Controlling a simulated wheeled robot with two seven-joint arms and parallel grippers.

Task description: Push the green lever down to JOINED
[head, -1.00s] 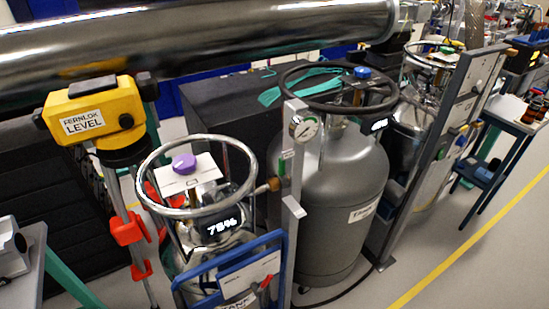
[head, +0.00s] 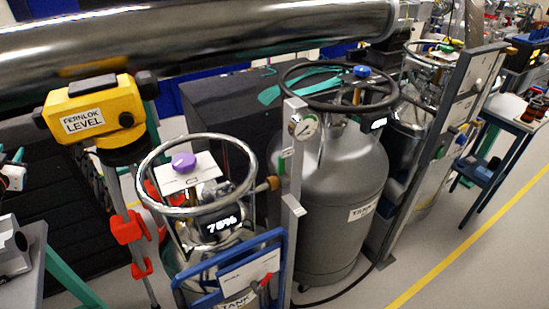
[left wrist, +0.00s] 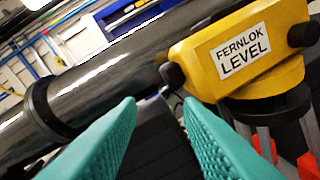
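A small green piece (head: 282,167), which looks like the lever, sits on the grey post (head: 291,210) below the round gauge (head: 303,125), just above a brass fitting (head: 273,183). It is too small to read its position, and I see no JOINED marking. In the left wrist view, my left gripper's teal fingers (left wrist: 159,103) are spread apart with nothing between them. They point toward the steel pipe and the yellow level, away from the green piece. At the head view's left edge, what may be part of this gripper shows. My right gripper is not in view.
A yellow FERNLOK LEVEL (head: 92,108) on a tripod stands left of the small tank with its ring guard (head: 140,180). A large grey tank (head: 340,200) stands behind the post. The steel pipe (head: 190,35) crosses above. Open floor (head: 480,270) lies at the right.

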